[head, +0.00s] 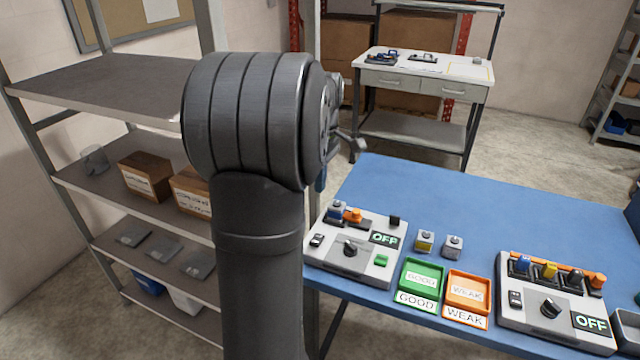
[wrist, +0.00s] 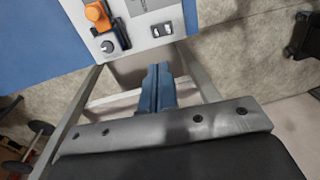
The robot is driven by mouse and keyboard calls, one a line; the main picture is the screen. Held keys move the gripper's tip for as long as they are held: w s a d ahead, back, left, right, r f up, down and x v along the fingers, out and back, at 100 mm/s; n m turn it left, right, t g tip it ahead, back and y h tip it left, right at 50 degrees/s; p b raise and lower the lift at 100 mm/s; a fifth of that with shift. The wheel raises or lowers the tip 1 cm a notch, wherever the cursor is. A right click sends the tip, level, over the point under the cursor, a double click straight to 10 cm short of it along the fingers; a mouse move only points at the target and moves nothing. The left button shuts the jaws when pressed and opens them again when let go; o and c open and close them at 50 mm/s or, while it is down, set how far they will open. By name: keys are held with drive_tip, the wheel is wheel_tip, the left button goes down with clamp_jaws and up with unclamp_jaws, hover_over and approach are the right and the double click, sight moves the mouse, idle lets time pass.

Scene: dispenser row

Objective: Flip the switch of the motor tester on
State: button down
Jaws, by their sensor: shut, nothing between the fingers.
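Two grey-white boxes with dark knobs and displays reading OFF stand on the blue table; I cannot tell by label which is the motor tester. The left box (head: 345,262) has a small black rocker switch (head: 317,240) at its left side. In the wrist view that box (wrist: 138,28) is at the top, with the rocker switch (wrist: 162,29) near its edge. The right box (head: 555,315) has its own rocker switch (head: 515,299). My gripper (wrist: 155,88) has blue fingers, shut and empty, apart from the left box in the picture. My arm mostly hides it in the head view.
A green GOOD tray (head: 420,285) and an orange WEAK tray (head: 467,297) lie between the boxes. A metal shelf (head: 100,85) is at the left. The table's back middle is clear.

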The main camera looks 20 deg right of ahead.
drive_tip(key=shift+s+a+y, duration=0.3)
drive_tip(key=shift+s+a, duration=0.15)
drive_tip(key=shift+s, duration=0.05)
drive_tip(key=shift+f, duration=0.1)
drive_tip(key=f, duration=0.4)
drive_tip(key=s+a+f, duration=0.1)
drive_tip(key=f, duration=0.8)
drive_tip(key=shift+s+a+f, duration=0.2)
drive_tip(key=shift+f, duration=0.1)
drive_tip(key=shift+f, duration=0.1)
drive_tip(key=shift+s+f, duration=0.1)
drive_tip(key=shift+f, duration=0.1)
